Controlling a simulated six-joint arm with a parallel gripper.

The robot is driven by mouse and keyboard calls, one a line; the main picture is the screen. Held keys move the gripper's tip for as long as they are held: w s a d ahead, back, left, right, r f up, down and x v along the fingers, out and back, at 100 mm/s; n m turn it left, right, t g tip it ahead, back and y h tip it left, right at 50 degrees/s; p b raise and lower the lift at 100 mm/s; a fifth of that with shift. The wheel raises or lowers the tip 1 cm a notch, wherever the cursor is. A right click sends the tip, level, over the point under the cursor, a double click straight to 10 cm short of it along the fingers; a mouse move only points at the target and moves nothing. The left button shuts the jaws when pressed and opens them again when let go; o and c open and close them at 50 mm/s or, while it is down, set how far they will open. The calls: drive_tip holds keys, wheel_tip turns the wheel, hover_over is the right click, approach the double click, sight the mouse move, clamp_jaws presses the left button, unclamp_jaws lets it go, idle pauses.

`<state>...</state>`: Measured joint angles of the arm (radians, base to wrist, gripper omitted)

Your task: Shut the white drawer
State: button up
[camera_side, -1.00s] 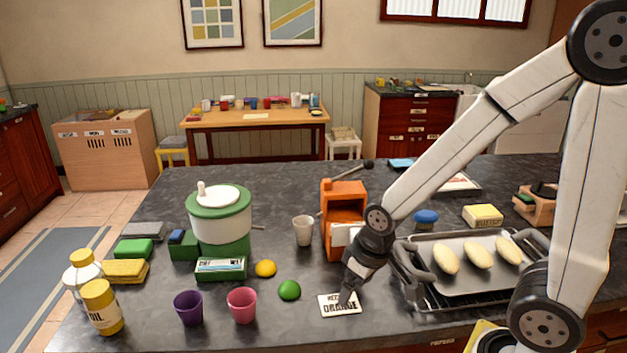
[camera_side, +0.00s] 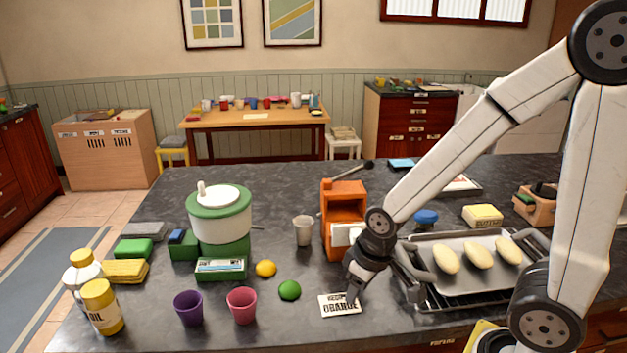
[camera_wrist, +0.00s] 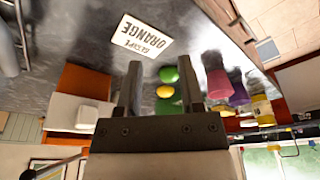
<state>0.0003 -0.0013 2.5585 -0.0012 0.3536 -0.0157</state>
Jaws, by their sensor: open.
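The white drawer (camera_side: 343,235) sticks out of the front of the orange cabinet-like unit (camera_side: 343,196) in the middle of the counter. In the wrist view the white drawer (camera_wrist: 74,112) shows left of my fingers, in front of the orange body (camera_wrist: 86,80). My gripper (camera_side: 354,290) points down in front of the unit, low over the counter near the orange recipe card. In the wrist view my gripper (camera_wrist: 160,66) has its two fingers apart with nothing between them. My wrist partly covers the right side of the unit in the side view.
The recipe card (camera_side: 340,304) lies just below my gripper. A tray with rolls (camera_side: 478,278) stands close on the right. A grey cup (camera_side: 303,231) is left of the orange unit. A green ball (camera_side: 289,290) and pink cup (camera_side: 242,305) are further left.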

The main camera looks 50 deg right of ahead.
drive_tip(key=shift+r, duration=0.1)
drive_tip(key=c, duration=0.3)
drive_tip(key=shift+w+d+r+n, duration=0.1)
drive_tip(key=shift+w+r+n, duration=0.05)
drive_tip(key=shift+n, duration=0.35)
clamp_jaws()
drive_tip(key=d+r+n+h, duration=0.1)
drive_tip(key=r+n, duration=0.5)
drive_tip(key=n, duration=0.7)
drive_tip(key=d+r+n+h, duration=0.1)
drive_tip(key=d+r+n, duration=0.2)
drive_tip(key=n, duration=0.9)
wheel_tip(320, 180, up, 3)
drive_tip(key=shift+w+d+r+n+g, duration=0.15)
drive_tip(key=shift+w+d+n+g, duration=0.2)
drive_tip(key=shift+w+n, duration=0.1)
